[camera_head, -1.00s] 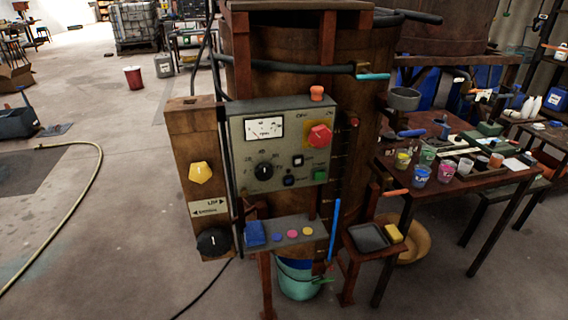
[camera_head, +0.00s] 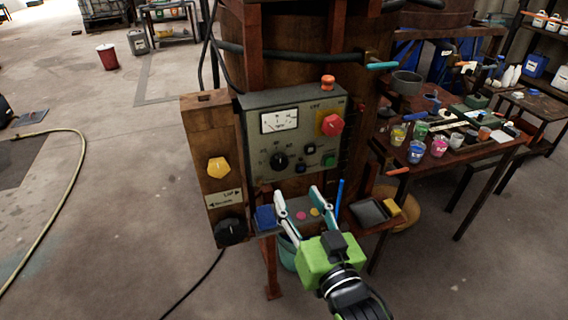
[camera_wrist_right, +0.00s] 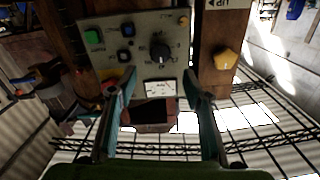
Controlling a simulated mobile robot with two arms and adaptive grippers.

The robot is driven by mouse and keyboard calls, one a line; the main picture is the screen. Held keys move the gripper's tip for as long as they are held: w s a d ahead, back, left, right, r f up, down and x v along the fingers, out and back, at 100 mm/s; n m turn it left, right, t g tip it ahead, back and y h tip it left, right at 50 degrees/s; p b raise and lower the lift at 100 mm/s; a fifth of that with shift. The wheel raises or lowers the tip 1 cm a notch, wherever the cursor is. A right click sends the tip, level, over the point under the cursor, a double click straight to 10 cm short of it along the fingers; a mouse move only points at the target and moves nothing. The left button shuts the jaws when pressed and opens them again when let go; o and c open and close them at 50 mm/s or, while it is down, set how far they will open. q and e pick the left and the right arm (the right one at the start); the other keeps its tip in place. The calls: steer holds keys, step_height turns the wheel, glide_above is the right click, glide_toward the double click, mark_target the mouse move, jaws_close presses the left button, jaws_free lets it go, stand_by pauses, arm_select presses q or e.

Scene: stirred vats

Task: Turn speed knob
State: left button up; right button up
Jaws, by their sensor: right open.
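The speed knob is a black round dial (camera_head: 279,161) with a marked scale on the grey control panel (camera_head: 262,99), below the white meter (camera_head: 279,120). The dial also shows in the right wrist view (camera_wrist_right: 161,52), upside down, ahead of the fingers. My right gripper (camera_head: 298,192) is open and empty, in front of the panel and below the dial in the head view. In the right wrist view its two fingers (camera_wrist_right: 163,90) are spread, one on each side of the meter, apart from the dial. My left gripper is not in view.
A red knob (camera_head: 332,124) on yellow, a green button (camera_head: 329,160) and an orange button (camera_head: 328,82) share the panel. A yellow knob (camera_head: 218,168) and a black knob (camera_head: 231,231) are on the left post. A table with cups (camera_head: 439,147) stands right.

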mark_target(280, 165)
steer(key=p+x, duration=0.1)
steer(key=x, duration=0.8)
steer(key=shift+w+a+p, duration=0.15)
steer(key=shift+w+p, duration=0.2)
steer(key=shift+p, duration=0.05)
steer(key=shift+x, duration=0.8)
steer(key=shift+f, duration=0.1)
steer(key=c, duration=1.1)
